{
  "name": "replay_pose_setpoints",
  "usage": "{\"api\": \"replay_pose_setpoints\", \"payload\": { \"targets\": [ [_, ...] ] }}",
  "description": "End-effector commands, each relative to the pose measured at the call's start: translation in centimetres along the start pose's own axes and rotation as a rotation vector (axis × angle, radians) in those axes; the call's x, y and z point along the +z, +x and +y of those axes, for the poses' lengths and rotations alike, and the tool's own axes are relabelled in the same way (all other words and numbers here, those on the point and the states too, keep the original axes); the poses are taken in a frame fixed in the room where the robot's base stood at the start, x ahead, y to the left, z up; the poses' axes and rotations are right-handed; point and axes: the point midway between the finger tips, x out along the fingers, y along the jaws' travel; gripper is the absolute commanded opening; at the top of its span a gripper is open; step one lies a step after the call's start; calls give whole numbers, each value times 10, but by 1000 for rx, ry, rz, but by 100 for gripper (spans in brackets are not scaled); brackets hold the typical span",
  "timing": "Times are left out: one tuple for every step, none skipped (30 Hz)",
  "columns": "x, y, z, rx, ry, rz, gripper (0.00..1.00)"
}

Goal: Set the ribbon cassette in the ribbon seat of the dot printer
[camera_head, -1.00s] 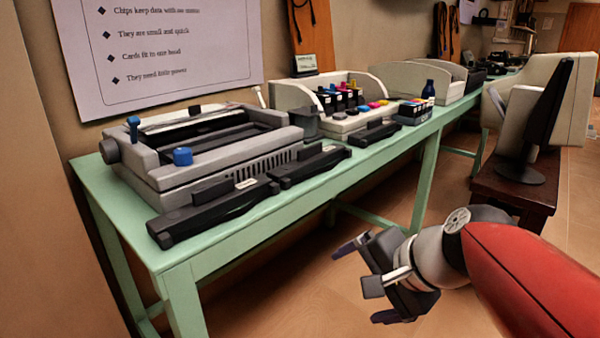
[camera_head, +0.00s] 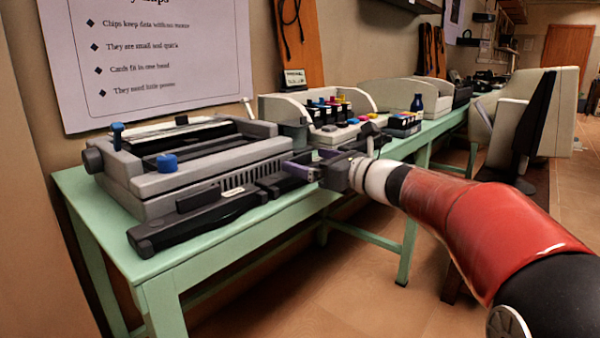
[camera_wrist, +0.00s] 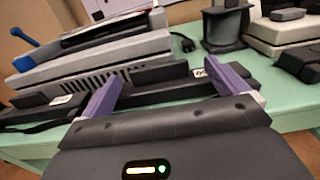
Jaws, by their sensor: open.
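The dot printer (camera_head: 180,184) is a grey box with blue knobs at the left of the green table, also in the wrist view (camera_wrist: 90,68). Its dark open recess (camera_head: 200,142) faces up; no cassette shows in it. A long black cassette with a pale label (camera_head: 195,220) lies along the table's front edge. A second black cassette (camera_head: 272,183) lies to its right, partly hidden by my gripper. My gripper (camera_head: 306,166) is open at the table's front edge by the second cassette. In the wrist view, its purple fingers (camera_wrist: 163,75) point toward that cassette (camera_wrist: 150,93), apart from each other.
A cream printer with coloured ink tanks (camera_head: 335,115) stands right of the dot printer. The wall rises close behind the table.

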Motion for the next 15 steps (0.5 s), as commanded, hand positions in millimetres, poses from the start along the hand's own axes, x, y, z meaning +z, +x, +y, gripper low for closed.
{"api": "replay_pose_setpoints", "payload": {
  "targets": [
    [0, 9, 2, 2, 1, 1, 98],
    [0, 14, 4, 3, 0, 0, 98],
    [0, 19, 4, 2, 0, 1, 98],
    [0, 23, 3, 1, 0, 2, 98],
    [0, 26, 3, 1, 0, 2, 98],
    [0, 30, 3, 1, -1, 1, 98],
    [0, 31, 3, 1, -2, 1, 98],
    [0, 33, 3, 1, -2, 1, 98],
    [0, 34, 3, 0, -2, 2, 98],
    [0, 34, 3, 0, -2, 2, 98],
    [0, 34, 3, 0, -2, 2, 98],
    [0, 34, 3, 0, -2, 2, 98],
    [0, 34, 3, 0, -2, 2, 98],
    [0, 34, 3, 0, -2, 2, 98],
    [0, 33, 3, 0, -2, 2, 97]
  ]
}}
